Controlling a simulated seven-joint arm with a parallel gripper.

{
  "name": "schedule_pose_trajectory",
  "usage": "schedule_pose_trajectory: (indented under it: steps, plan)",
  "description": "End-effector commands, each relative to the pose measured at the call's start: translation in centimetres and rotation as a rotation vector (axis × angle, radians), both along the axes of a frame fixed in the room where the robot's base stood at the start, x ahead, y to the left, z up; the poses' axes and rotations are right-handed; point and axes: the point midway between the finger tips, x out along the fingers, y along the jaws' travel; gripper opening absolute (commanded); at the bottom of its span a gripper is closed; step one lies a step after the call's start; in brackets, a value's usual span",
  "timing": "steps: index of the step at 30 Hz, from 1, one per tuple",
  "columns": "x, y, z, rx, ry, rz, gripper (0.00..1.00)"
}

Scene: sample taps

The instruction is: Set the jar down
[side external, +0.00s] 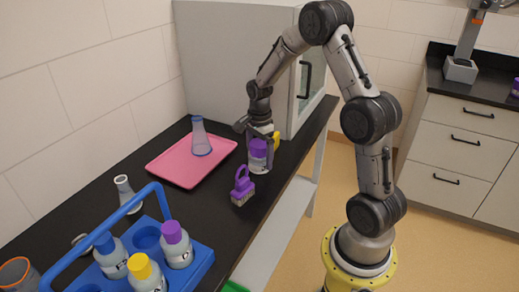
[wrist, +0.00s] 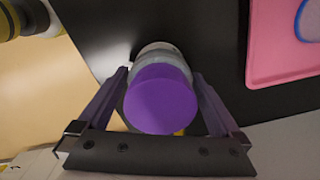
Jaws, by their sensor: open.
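The jar with the purple lid (side external: 258,150) stands upright on the black counter, near its front edge and right of the pink tray. My gripper (side external: 256,145) is above and around it, pointing down. In the wrist view the jar's purple lid (wrist: 161,100) fills the space between the two fingers of my gripper (wrist: 160,75). The fingers are open, one on each side of the jar, and a gap to the left finger seems visible.
The pink tray (side external: 174,168) holds a blue-rimmed flask (side external: 200,138). A purple-handled brush (side external: 242,186) lies close in front of the jar. A yellow item (side external: 276,141) is just behind it. A blue carrier (side external: 200,262) with several bottles stands nearest. A grey cabinet (side external: 225,60) rises behind.

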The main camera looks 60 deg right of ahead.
Motion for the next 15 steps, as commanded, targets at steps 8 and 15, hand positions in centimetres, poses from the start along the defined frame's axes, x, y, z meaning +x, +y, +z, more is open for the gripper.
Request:
schedule_pose_trajectory:
  steps: [8, 15]
  plan:
    - [0.1, -0.1, 4.0, -0.004, -0.006, 0.0, 1.0]
    - [0.1, -0.1, 8.8, -0.003, -0.005, 0.0, 1.0]
